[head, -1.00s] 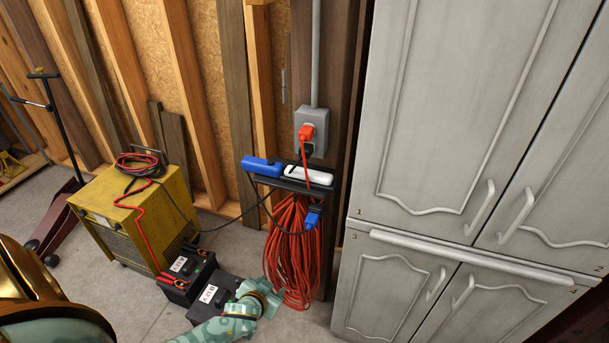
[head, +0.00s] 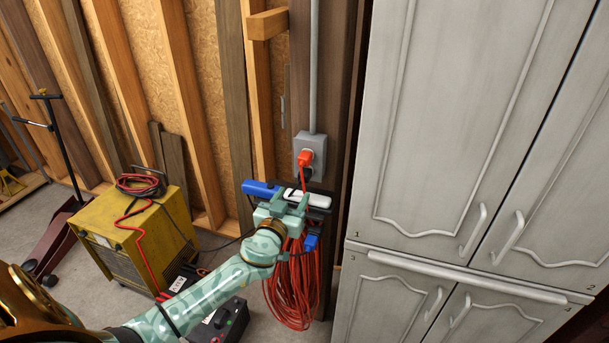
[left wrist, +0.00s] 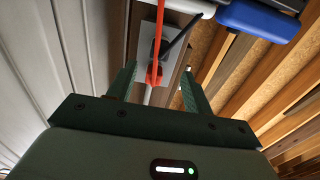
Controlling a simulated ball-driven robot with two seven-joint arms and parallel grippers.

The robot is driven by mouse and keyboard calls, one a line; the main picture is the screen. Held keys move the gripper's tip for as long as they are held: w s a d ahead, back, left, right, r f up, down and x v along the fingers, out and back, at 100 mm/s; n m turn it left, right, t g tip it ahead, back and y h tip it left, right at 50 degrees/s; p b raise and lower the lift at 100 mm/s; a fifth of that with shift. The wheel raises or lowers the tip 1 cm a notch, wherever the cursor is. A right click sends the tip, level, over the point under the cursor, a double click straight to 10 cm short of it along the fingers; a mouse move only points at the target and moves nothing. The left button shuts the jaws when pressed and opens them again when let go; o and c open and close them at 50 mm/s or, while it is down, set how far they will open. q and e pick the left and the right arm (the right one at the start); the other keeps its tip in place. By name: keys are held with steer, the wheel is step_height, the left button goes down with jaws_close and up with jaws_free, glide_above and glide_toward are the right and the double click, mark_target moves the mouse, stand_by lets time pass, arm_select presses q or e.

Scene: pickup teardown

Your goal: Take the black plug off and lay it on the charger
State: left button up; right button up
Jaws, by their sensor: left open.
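The black plug (head: 306,174) sits in the lower socket of the grey outlet box (head: 318,144), below a red plug (head: 304,158); only a small part of it shows. The charger, a yellow box (head: 122,232) with cables on top, stands on the floor at the left. My left gripper (head: 290,197) is open in front of the small shelf, below the outlet. In the left wrist view a red cord (left wrist: 154,72) shows between its open fingers, with a black cord (left wrist: 184,40) beside it and the grey box behind. My right gripper is out of view.
A blue item (head: 258,188) and a white power strip (head: 318,200) lie on the shelf. A red cord coil (head: 291,290) and blue connector (head: 311,242) hang below. Batteries stand on the floor under my arm. Grey cabinets (head: 440,120) close off the right.

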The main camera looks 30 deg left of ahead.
mark_target(303, 180)
arm_select(q)
steer(key=shift+w, duration=0.1)
steer(key=b+x, duration=0.2)
steer(key=x, duration=0.5)
steer(key=shift+w+f+b, duration=0.2)
steer(key=shift+w+b, duration=0.1)
steer(key=shift+w, duration=0.1)
steer(key=shift+w+a+r, duration=0.15)
steer(key=shift+w+a, duration=0.05)
steer(key=shift+w, duration=0.3)
steer(key=shift+b, duration=0.45)
stand_by(0.3)
jaws_close()
steer(key=shift+s+d, duration=0.1)
steer(key=shift+s, duration=0.05)
